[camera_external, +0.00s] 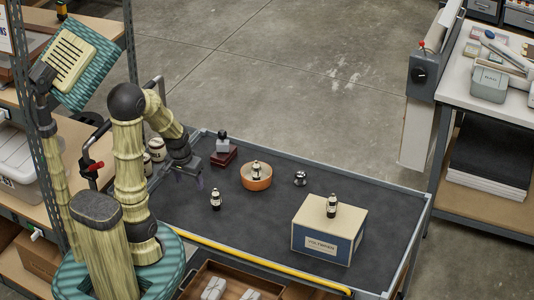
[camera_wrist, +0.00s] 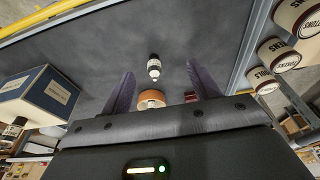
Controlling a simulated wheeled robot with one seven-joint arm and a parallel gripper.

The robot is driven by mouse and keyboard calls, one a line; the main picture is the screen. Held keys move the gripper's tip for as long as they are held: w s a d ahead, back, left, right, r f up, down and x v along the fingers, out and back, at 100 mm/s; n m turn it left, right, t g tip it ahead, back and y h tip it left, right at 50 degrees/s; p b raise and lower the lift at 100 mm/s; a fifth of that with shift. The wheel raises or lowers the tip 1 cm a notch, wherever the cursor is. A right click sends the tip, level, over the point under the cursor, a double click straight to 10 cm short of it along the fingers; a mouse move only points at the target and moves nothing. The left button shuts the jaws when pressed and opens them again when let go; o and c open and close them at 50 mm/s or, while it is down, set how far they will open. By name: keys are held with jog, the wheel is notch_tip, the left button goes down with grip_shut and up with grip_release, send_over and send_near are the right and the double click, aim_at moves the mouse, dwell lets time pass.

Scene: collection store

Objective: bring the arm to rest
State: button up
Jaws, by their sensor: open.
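My gripper (camera_external: 189,180) hangs over the left end of the dark cart top, at the end of my bent arm. Its two fingers are apart with nothing between them in the external view. In the wrist view both purple-grey fingers (camera_wrist: 161,82) stand spread. A small black-and-white bottle (camera_external: 216,200) stands on the cart top to the right of my gripper, apart from it. In the wrist view a bottle (camera_wrist: 154,68) appears between the fingers but beyond them.
An orange bowl (camera_external: 257,184) holds another bottle (camera_external: 257,169). A dark red block (camera_external: 223,157) bears a small item. A small dark-silver object (camera_external: 300,179) stands right of the bowl. A cream-and-blue box (camera_external: 320,240) has a bottle (camera_external: 332,206) on top. Jars (camera_external: 157,149) stand at left.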

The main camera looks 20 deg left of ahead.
jog(key=p+v, duration=0.2)
jog(key=w+p+v, duration=0.1)
jog(key=p+v, duration=0.1)
jog(key=shift+r, duration=0.25)
jog(key=shift+f, duration=0.1)
jog(key=shift+d, duration=0.1)
dwell(0.9)
